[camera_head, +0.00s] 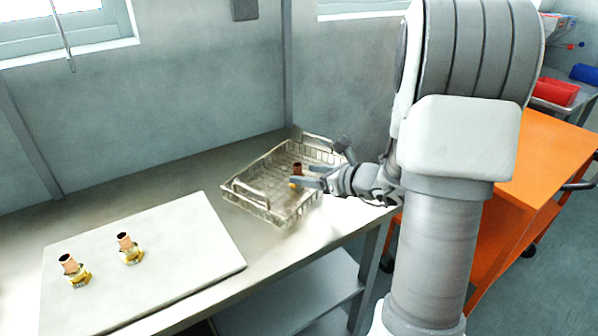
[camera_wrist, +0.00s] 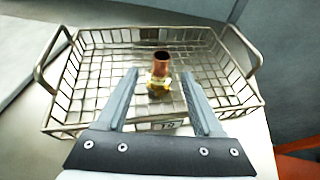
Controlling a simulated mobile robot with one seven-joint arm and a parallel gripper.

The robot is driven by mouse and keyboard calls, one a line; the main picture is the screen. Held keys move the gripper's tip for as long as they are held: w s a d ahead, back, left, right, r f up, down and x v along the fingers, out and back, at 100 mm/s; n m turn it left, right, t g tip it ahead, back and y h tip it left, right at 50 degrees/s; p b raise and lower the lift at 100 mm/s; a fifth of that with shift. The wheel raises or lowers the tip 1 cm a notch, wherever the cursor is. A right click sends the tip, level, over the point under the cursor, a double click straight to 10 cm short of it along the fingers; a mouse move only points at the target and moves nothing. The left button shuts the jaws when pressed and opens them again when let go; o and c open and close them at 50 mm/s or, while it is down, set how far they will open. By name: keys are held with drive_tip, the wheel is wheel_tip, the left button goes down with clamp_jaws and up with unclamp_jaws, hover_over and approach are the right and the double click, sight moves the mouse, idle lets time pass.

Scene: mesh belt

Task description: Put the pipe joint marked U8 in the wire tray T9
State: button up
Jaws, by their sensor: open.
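The wire tray (camera_head: 238,203) stands at the right end of the bench and fills much of the wrist view (camera_wrist: 85,118). A small tag on its near side is partly visible between my fingers. A pipe joint with a copper top and brass base (camera_wrist: 160,65) stands upright inside the tray; it also shows in the head view (camera_head: 297,169). Its mark cannot be read. My gripper (camera_wrist: 159,76) is open over the tray, one finger on each side of the joint, with visible gaps. It also shows in the head view (camera_head: 300,182).
A pale board (camera_head: 180,245) lies on the bench left of the tray. Two more pipe joints stand on it, one at left (camera_head: 74,270) and one nearer the middle (camera_head: 129,248). The wall is close behind. An orange cart (camera_head: 545,160) stands at right.

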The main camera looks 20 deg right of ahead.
drive_tip(key=p+v, duration=0.1)
drive_tip(key=v, duration=0.7)
